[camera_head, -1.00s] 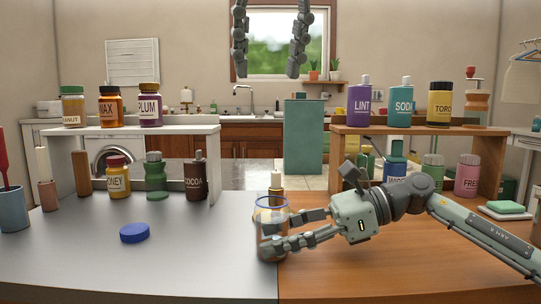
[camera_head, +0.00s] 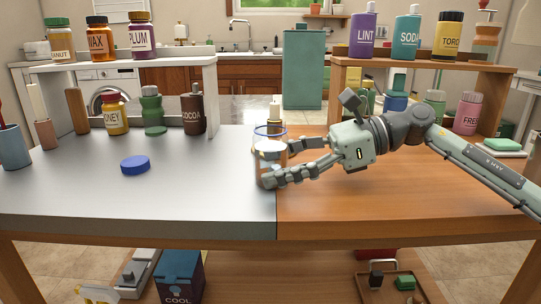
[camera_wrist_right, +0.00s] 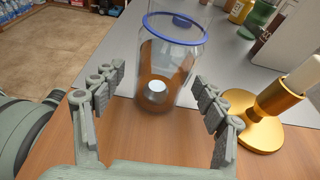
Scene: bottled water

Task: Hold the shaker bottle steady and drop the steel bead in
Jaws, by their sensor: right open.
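The clear shaker bottle (camera_head: 270,161) with a blue rim stands upright near the seam between the grey and wooden tabletop. It also shows in the right wrist view (camera_wrist_right: 174,58). My right gripper (camera_head: 278,163) is open, with its fingers on either side of the bottle. In the wrist view the fingers (camera_wrist_right: 160,80) flank the bottle's lower part; whether they touch it is unclear. A shiny pale round spot (camera_wrist_right: 155,87) shows through the bottle near its base; I cannot tell whether it is the steel bead. A blue lid (camera_head: 135,165) lies on the grey top. My left gripper is out of view.
A gold-based holder with a cream post (camera_wrist_right: 266,120) stands close to the right finger. Honey (camera_head: 115,116) and cocoa (camera_head: 194,111) bottles stand at the back left. Shelves behind hold several jars. The front of the table is clear.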

